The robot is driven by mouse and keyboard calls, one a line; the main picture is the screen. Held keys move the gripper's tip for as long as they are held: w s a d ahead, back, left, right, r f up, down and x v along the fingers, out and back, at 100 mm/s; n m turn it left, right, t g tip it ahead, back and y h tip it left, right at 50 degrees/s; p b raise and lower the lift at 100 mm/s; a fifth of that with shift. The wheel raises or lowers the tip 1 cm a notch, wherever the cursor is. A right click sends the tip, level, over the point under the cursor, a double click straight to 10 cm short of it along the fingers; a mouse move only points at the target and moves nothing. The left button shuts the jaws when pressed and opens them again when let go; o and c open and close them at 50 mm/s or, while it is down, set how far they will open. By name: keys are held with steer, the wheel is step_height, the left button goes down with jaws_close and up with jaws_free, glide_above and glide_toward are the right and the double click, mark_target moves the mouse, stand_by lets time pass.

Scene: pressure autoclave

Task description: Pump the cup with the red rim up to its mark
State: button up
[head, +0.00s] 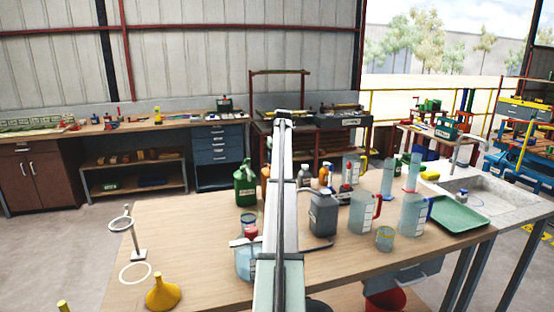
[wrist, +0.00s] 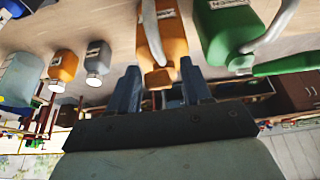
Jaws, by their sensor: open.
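My gripper (wrist: 160,72) is open, with two dark fingers apart in the wrist view; in the head view my arm hides it. An orange bottle (wrist: 165,35) with an orange top shows between and beyond the fingers; I cannot tell how close. A green bottle (wrist: 228,30) stands beside it; it also shows in the head view (head: 245,187). A clear cup (head: 386,239) with a yellowish rim stands on the front right of the table. Another small cup (head: 248,219) is left of my arm, with a red object (head: 251,233) near it. I cannot make out a red rim for certain.
A grey canister (head: 323,214), a red-handled jug (head: 361,212) and a blue-handled jug (head: 412,216) stand right of my arm. A clear vessel (head: 245,264) is left of it. A yellow funnel (head: 162,292) and ring stand (head: 138,252) are left. A green tray (head: 460,216) is right.

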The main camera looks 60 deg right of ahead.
jaws_close()
stand_by(0.5)
steer(key=shift+s+a+f+t+h, duration=0.2)
steer(key=shift+f+t+h, duration=0.1)
steer(key=shift+f, duration=0.05)
jaws_free()
steer(key=shift+r, duration=0.1)
steer(key=v, duration=1.3)
steer(key=shift+r, duration=0.35)
